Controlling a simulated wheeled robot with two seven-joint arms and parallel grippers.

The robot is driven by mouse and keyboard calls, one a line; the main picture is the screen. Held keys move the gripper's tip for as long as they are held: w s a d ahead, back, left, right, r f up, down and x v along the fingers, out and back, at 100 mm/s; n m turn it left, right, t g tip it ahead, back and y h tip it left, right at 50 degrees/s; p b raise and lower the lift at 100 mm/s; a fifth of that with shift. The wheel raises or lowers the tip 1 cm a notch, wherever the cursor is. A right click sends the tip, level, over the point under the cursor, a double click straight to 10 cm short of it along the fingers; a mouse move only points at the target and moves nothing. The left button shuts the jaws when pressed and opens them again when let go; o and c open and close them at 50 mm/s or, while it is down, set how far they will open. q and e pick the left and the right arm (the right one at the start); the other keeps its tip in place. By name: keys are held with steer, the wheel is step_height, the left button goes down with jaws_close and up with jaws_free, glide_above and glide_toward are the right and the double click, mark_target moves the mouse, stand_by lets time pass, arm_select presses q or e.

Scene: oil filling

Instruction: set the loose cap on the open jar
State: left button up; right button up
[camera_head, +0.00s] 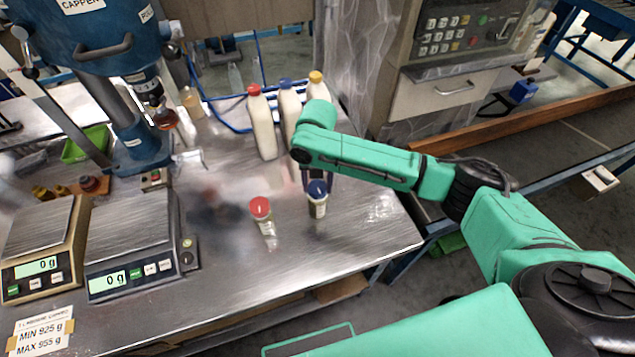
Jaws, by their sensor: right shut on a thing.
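A small jar (318,209) with a pale label stands on the steel table near its front right corner. A blue cap (317,187) is at its mouth; I cannot tell whether it rests on the rim or is just above it. My right gripper (318,190) points down over this jar, its dark fingers on both sides of the blue cap and shut on it. A second jar (267,230) with a red cap (260,207) stands to the left, apart from the gripper. My left gripper is not in view.
Tall white bottles with red (262,125), blue (289,105) and yellow (317,88) caps stand behind my right gripper. Two scales (130,240) and a blue capping machine (135,140) are at left. Bare table (250,280) lies in front of the jars.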

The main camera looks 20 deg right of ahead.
steer(key=o, duration=1.4)
